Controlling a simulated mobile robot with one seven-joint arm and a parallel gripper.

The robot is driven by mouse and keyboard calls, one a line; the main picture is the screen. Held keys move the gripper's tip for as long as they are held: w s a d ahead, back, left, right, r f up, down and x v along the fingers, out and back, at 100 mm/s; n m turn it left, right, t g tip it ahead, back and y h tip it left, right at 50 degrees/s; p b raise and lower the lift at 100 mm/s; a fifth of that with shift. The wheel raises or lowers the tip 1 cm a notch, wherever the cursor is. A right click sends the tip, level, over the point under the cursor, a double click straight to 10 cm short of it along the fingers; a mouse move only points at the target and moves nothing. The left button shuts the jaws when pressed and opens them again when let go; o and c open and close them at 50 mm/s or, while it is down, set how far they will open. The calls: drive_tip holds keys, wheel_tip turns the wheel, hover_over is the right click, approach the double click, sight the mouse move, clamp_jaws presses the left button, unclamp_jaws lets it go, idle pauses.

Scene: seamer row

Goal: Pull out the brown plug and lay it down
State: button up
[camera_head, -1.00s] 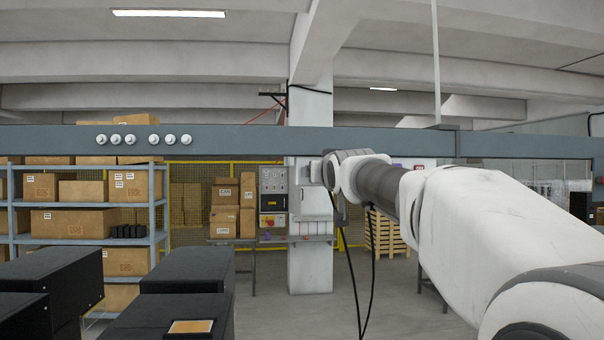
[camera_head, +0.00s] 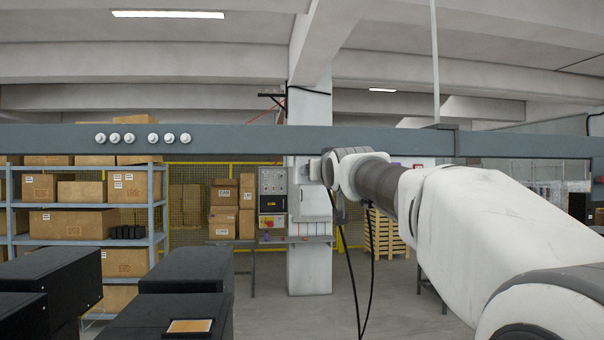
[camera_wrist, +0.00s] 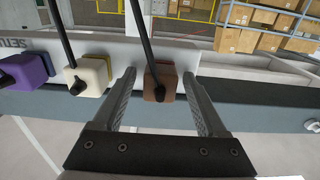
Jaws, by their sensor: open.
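My gripper (camera_wrist: 163,80) is open, with one finger on each side of the brown plug. I cannot tell whether the fingers touch it. In the head view my gripper (camera_head: 324,168) is at the rail, mostly hidden behind my wrist, and the brown plug is not visible there.
A cream plug (camera_wrist: 88,76) and a purple plug (camera_wrist: 27,70), each with a black cable, sit left of the brown one. The grey rail (camera_head: 240,139) spans the head view and carries several white round fittings (camera_head: 168,138). Black boxes (camera_head: 165,318) stand lower left.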

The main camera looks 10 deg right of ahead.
clamp_jaws()
drive_tip(key=shift+f, duration=0.1)
idle(0.4)
drive_tip(key=shift+s, duration=0.15)
drive_tip(key=shift+s+b, duration=1.85)
drive_tip(key=shift+s, duration=1)
